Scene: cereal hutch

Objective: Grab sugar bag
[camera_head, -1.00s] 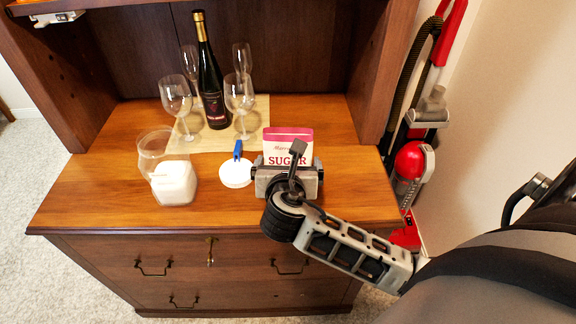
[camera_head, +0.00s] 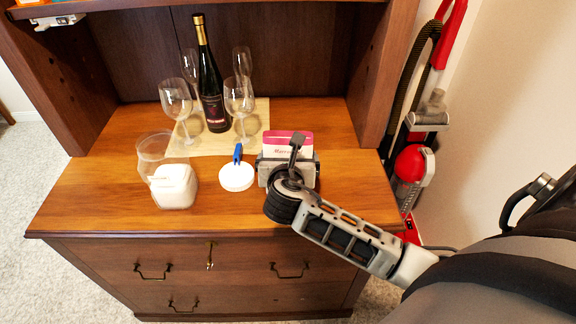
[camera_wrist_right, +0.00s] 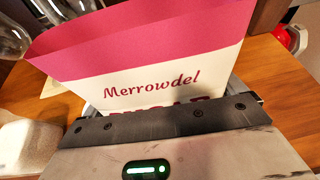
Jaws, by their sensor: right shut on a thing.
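The sugar bag (camera_head: 289,146) is white with a pink top and stands upright near the right of the hutch counter. In the right wrist view the bag (camera_wrist_right: 150,65) fills the middle, with "Merrowdel" readable and the lower word mostly covered. My right gripper (camera_head: 288,171) is shut on the bag from the front, and its body hides the lower part. It also shows in the right wrist view (camera_wrist_right: 165,118). Whether the bag's bottom touches the counter is hidden. My left gripper is not in view.
A white round lid (camera_head: 236,177) with a blue clip lies just left of the bag. A wine bottle (camera_head: 211,85) and several glasses stand behind on a mat (camera_head: 186,145). A hutch side panel rises at the right.

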